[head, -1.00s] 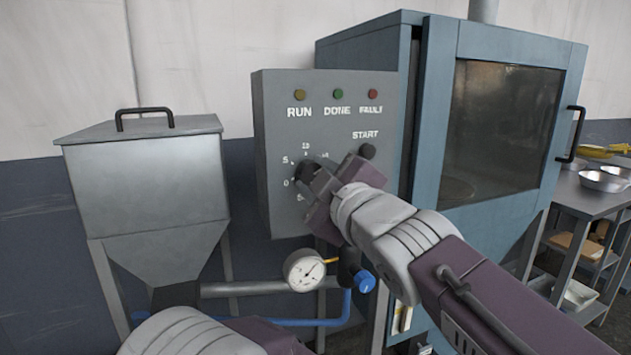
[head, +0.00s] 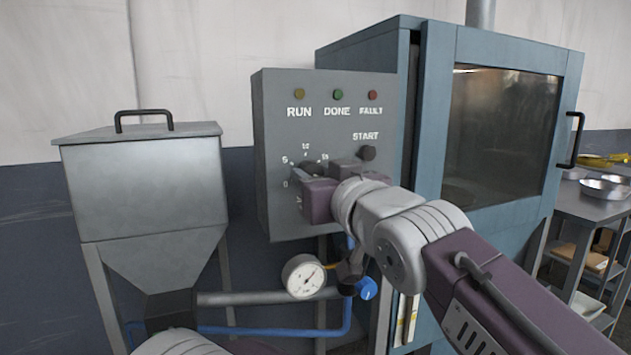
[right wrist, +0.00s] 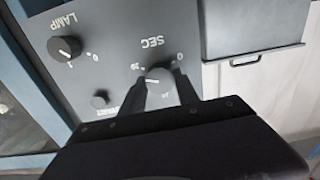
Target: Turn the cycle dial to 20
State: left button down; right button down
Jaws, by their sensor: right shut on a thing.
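The cycle dial (head: 308,169) is a dark round knob on the front of the grey control box (head: 335,215). I cannot read the pointer's setting clearly. My left gripper is not in view; only part of my left arm shows at the bottom.
The START button (head: 367,153) is close to the right of my gripper. RUN, DONE and FAULT lamps line the top. A LAMP knob (right wrist: 66,48) shows in the wrist view. A gauge (head: 304,277) and blue valve (head: 366,288) are below. A blue cabinet (head: 430,150) stands right.

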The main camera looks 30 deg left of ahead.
jog(key=shift+f+m, duration=0.1)
jog(key=shift+m, duration=0.7)
jog(key=c, duration=0.9)
grip_release()
jog(key=b+v, duration=0.2)
jog(key=v, duration=0.7)
